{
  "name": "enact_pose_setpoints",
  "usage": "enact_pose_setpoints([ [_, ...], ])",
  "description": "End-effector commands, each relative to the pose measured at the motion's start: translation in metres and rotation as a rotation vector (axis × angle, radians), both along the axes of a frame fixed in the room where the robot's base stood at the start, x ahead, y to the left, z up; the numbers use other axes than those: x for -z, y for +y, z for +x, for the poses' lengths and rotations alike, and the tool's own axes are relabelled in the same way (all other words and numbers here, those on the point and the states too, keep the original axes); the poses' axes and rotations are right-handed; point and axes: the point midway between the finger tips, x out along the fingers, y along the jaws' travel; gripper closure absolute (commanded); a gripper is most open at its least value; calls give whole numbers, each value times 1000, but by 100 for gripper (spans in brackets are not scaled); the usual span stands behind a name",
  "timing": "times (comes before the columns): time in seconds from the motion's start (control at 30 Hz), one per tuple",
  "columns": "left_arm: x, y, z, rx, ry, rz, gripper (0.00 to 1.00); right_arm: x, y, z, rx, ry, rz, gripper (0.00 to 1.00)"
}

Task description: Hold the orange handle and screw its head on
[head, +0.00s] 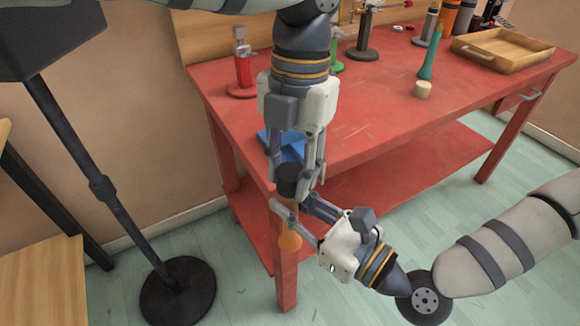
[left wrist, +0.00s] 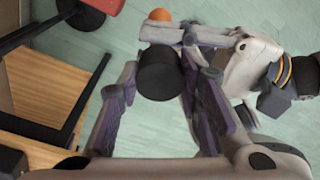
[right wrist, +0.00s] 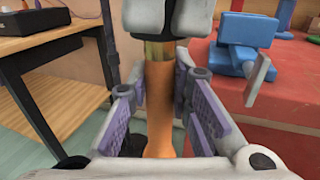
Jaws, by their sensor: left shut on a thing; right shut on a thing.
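The orange handle (head: 290,242) hangs upright beyond the table's near left corner. My right gripper (head: 291,220) is shut on it; the right wrist view shows the orange shaft (right wrist: 160,105) between its pads, with a brass collar (right wrist: 159,51) on top. The black cylindrical head (head: 289,180) is directly above, and my left gripper (head: 297,184) is shut on it from above. The head also shows between the fingers in the left wrist view (left wrist: 159,75), with the orange end (left wrist: 160,14) beyond. The left fingers hide the joint, so I cannot tell whether head and collar touch.
The red table (head: 400,120) has a blue vise-like block (head: 291,146) at its near left edge. A red tool holder (head: 243,70), green tool (head: 431,55) and wooden tray (head: 500,48) stand farther back. A black round-based stand (head: 178,290) is at left.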

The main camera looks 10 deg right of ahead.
Motion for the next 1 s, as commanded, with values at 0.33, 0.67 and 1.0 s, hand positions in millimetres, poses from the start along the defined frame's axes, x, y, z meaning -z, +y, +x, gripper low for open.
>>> enact_pose_setpoints([
  [0.33,0,0,0,424,1,-1,89,0,0,0,0,1,0,100],
  [0.67,0,0,0,420,0,-2,48,0,0,0,0,1,1,100],
  [1.0,-15,-1,0,418,-1,-5,48,0,0,0,0,0,0,100],
])
